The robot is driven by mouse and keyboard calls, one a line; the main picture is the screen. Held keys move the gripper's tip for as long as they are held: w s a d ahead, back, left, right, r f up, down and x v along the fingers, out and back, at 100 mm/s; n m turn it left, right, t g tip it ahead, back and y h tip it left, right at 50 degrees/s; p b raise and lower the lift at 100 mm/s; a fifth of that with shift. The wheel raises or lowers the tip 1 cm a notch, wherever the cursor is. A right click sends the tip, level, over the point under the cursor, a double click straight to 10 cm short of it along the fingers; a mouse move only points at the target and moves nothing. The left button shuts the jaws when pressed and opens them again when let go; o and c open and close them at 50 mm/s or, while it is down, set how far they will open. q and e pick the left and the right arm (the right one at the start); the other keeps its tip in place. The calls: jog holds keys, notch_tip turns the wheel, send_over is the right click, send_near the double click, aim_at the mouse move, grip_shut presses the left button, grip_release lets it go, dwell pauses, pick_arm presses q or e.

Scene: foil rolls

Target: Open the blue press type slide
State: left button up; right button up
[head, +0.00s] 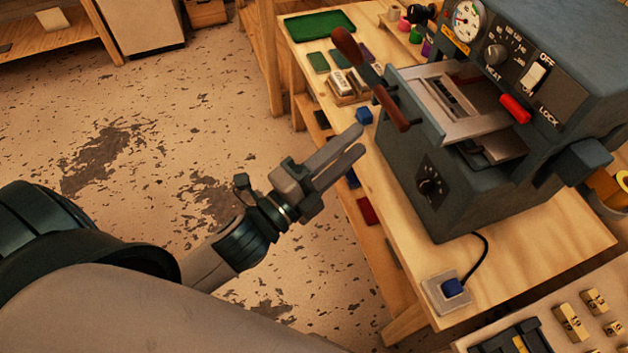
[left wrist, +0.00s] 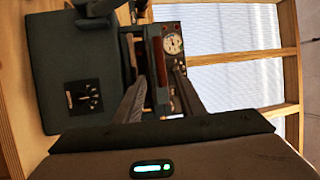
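The blue-grey press (head: 455,185) stands on the wooden bench at the right of the head view. Its metal type slide (head: 440,112) is at the front, with a dark red-brown bar handle (head: 391,109) across its outer end. My left gripper (head: 360,142) is left of the press, below the handle in the picture and apart from it. Its two fingers are separated with nothing between them. In the left wrist view the fingers (left wrist: 160,98) point toward the press (left wrist: 75,65), and the reddish handle (left wrist: 160,62) shows beyond the gap. My right gripper is not in view.
A red-brown lever handle (head: 346,44) rises left of the slide. A small blue block (head: 364,116) lies on the bench near my fingertips. A socket box (head: 447,292) with a cable sits at the front. The floor at left is clear.

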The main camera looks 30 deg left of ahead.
pick_arm(q)
jog(key=p+v, duration=0.1)
jog(key=v, duration=0.7)
jog(key=shift+a+f, duration=0.1)
dwell(0.6)
jog(key=a+f+n+g+y+b, duration=0.1)
jog(key=a+f+n+g+y, duration=0.15)
jog(key=f, duration=1.25)
jog(key=a+f+n+g+y, duration=0.1)
jog(key=a+f+n+g, duration=0.2)
jog(key=f, duration=1.3)
jog(key=a+f+n+g+y+b, duration=0.15)
jog(key=f+n, duration=0.25)
jog(key=f, duration=1.1)
jog(key=s+a+f+n+g+y, duration=0.1)
jog(key=s+f+n+g, duration=0.1)
jog(key=s+f, duration=0.35)
jog(key=s+a+f+n+g, duration=0.1)
jog(key=s+f, duration=0.1)
jog(key=f, duration=0.6)
jog(key=s+f+n+g, duration=0.3)
jog(key=s+f, duration=0.5)
jog(key=s, duration=0.4)
jog(key=s+f+n+g+y+b, duration=0.1)
jog(key=s+f+n+g, duration=0.2)
jog(key=s+f, duration=0.6)
jog(key=s+g, duration=0.1)
jog(key=s, duration=0.2)
jog(key=shift+n+g, duration=0.3)
jog(key=shift+n, duration=0.05)
